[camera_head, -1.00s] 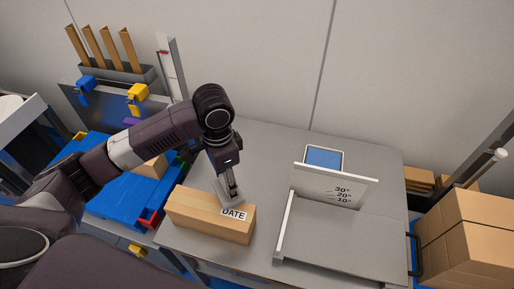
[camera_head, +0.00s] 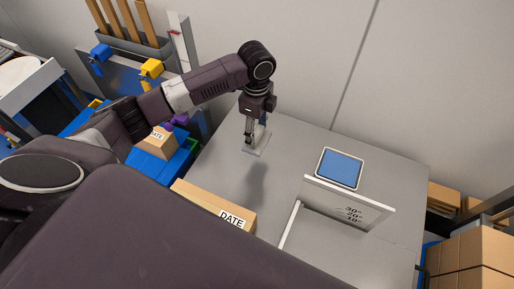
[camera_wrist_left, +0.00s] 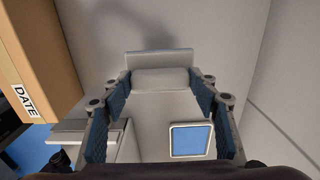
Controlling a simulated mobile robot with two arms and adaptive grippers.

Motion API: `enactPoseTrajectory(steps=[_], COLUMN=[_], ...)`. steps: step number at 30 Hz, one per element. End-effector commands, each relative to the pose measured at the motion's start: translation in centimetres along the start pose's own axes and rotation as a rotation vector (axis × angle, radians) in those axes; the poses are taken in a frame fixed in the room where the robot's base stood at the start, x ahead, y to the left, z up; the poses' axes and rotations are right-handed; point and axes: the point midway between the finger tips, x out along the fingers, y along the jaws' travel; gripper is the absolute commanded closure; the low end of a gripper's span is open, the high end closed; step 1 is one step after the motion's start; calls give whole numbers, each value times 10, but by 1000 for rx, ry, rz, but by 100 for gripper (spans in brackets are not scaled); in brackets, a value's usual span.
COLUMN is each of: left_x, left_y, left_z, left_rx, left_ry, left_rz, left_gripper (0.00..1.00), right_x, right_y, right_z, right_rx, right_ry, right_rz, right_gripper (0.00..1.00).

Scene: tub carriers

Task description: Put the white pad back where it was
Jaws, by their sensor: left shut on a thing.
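My left gripper (camera_head: 254,138) is shut on the white pad (camera_head: 256,148), a pale block with a flat plate at its lower end. In the left wrist view the pad (camera_wrist_left: 160,79) sits between the two blue-lined fingers. The gripper and pad are over the back left part of the grey table (camera_head: 222,165), with a shadow in front of them. I cannot tell if the plate touches the table. A white-framed blue pad (camera_head: 339,168) lies flat on the table to the right, behind an upright white panel (camera_head: 345,203). My right gripper is not in view.
A cardboard box marked DATE (camera_head: 215,209) lies at the table's front left, partly hidden by my body. Another DATE box (camera_head: 159,143) is on a blue carrier at left. Stacked cartons (camera_head: 470,255) stand at right. Bare table lies between gripper and panel.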

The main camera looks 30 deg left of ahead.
Motion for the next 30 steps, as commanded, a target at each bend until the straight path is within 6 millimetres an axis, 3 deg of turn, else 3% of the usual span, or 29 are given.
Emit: enactPoseTrajectory(steps=[6,13,18,30], left_x=[48,70,96,106], left_y=[1,0,1,0], left_z=[0,0,0,0], left_rx=[-1,-2,-3,-1], left_ry=[-1,-1,0,-1], left_rz=[2,1,2,-1], left_gripper=[65,65,65,65], right_x=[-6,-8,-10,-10], right_y=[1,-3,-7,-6], right_z=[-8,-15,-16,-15], right_rx=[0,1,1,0], right_ry=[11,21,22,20], right_rz=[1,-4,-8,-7], right_gripper=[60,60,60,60])
